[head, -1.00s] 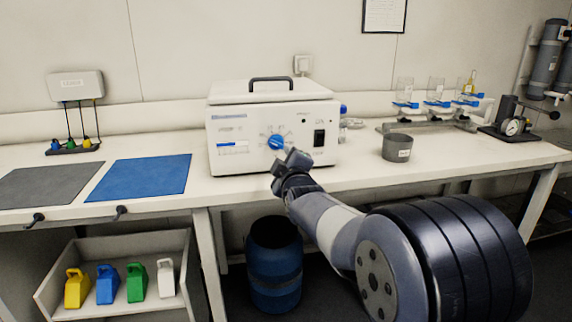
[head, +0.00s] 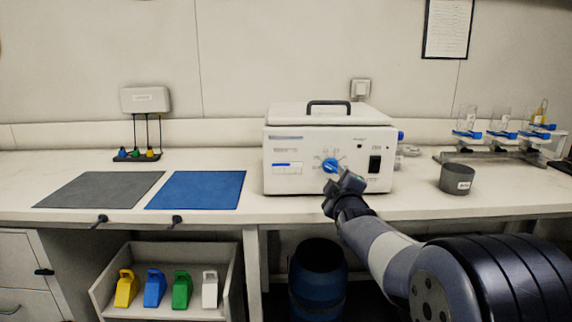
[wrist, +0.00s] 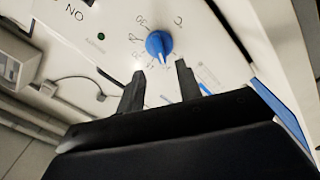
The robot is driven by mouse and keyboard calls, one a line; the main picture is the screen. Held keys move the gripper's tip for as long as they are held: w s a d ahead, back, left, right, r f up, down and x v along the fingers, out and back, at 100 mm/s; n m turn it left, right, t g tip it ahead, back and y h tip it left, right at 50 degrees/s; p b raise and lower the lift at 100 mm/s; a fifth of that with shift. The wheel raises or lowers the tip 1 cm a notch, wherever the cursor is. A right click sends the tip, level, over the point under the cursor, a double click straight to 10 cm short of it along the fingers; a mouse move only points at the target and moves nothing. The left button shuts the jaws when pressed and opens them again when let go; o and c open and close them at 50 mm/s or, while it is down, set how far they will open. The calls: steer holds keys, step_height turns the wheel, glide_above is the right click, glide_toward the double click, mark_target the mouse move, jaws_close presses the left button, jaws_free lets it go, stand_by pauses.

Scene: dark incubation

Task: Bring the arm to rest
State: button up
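My gripper (head: 345,182) is in front of the white incubator box (head: 290,178), just below and right of its blue dial (head: 330,166) in the head view. In the wrist view the two dark fingers of my gripper (wrist: 158,72) stand apart with nothing between them. The blue dial (wrist: 159,45) shows just beyond the fingertips, and there seems to be a small gap. The dial has printed numbers around it. My arm reaches in from the lower right of the head view.
The bench front edge (head: 400,212) runs below my gripper. A grey pot (head: 457,180) stands right of the box. Grey (head: 100,189) and blue (head: 195,190) mats lie at left.

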mark_target(332, 169)
steer(key=w, duration=0.7)
steer(key=shift+s, duration=0.1)
steer(key=s, duration=1)
steer(key=w, duration=0.9)
steer(key=shift+w, duration=0.3)
steer(key=shift+w+p, duration=0.3)
steer(key=m+p, duration=0.1)
steer(key=m, duration=0.2)
steer(key=m+p, duration=0.2)
steer(key=shift+s+d+r+m, duration=0.1)
steer(key=shift+r+m, duration=0.05)
steer(key=shift+m, duration=0.25)
steer(key=shift+m+p, duration=0.85)
steer(key=shift+m, duration=0.35)
